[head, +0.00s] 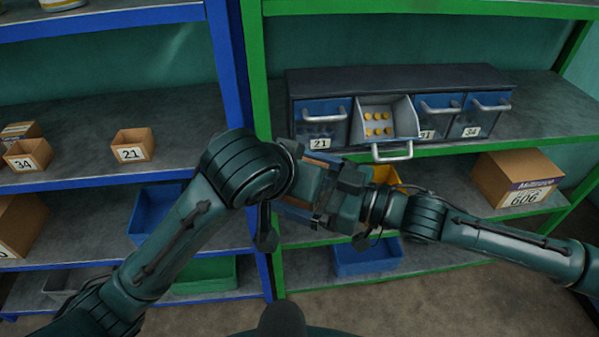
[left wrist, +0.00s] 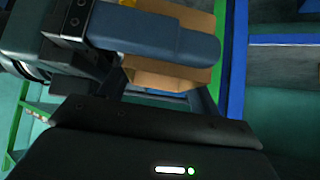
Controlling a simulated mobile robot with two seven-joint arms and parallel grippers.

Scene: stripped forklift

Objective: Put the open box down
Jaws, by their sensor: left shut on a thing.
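The open box is a brown cardboard box (left wrist: 160,78). In the left wrist view it is partly hidden behind a blue-grey gripper finger, and a bit of yellow shows at its top edge. In the head view only a small brown patch of it shows between my two grippers. My left gripper (head: 302,163) is shut on the box, in front of the green rack. My right gripper (head: 343,196) is close beside it, reaching in from the right. Its fingers are too crowded to tell whether they are open.
A drawer cabinet (head: 400,78) stands on the green rack, with one drawer (head: 377,118) pulled out holding several yellow pieces. A box marked 21 (head: 133,146) and a box marked 34 (head: 28,155) sit on the blue rack shelf (head: 85,125), with bare room between and around them.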

